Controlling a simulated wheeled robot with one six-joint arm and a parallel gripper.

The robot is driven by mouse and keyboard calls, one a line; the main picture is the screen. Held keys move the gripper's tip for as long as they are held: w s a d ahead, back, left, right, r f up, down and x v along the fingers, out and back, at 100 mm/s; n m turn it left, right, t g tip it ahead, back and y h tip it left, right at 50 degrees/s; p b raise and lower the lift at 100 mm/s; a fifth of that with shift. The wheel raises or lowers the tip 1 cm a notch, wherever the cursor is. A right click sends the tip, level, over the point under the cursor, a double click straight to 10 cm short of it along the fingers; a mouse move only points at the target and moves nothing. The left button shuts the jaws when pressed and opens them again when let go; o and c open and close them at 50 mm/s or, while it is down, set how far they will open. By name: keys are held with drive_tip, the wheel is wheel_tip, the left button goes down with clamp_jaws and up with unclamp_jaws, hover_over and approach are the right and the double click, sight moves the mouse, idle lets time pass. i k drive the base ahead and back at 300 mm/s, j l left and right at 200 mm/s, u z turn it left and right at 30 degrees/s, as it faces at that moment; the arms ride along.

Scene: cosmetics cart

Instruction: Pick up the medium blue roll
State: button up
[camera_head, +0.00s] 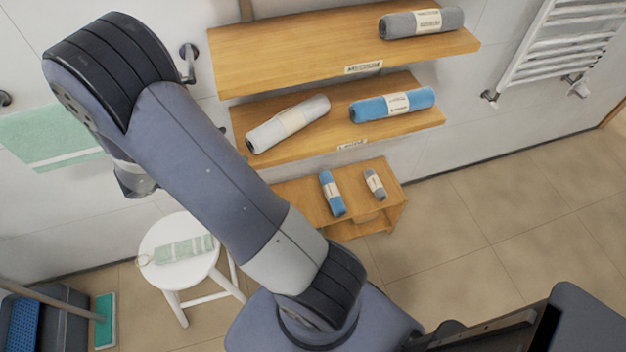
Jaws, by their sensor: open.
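Two blue rolls with pale paper bands are in the head view. The larger blue roll (368,111) lies on the right half of the middle wooden shelf (330,131). The smaller blue roll (327,184) lies on the low wooden shelf (292,196). The larger one is close in size to the grey roll (396,26) on the top shelf (290,50), whose front label (363,68) seems to read "MEDIUM". The middle shelf's label (352,145) is too small to read. My arm rises at the left, away from both blue rolls. My gripper is not visible.
A white roll (267,135) lies left of the larger blue roll. A small grey roll (374,183) lies beside the smaller blue one. A white stool (205,262) with a green cloth stands at lower left. A towel rail (560,45) is at upper right. The right floor is clear.

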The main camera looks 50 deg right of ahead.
sight(331, 192)
drive_tip(key=k, duration=1)
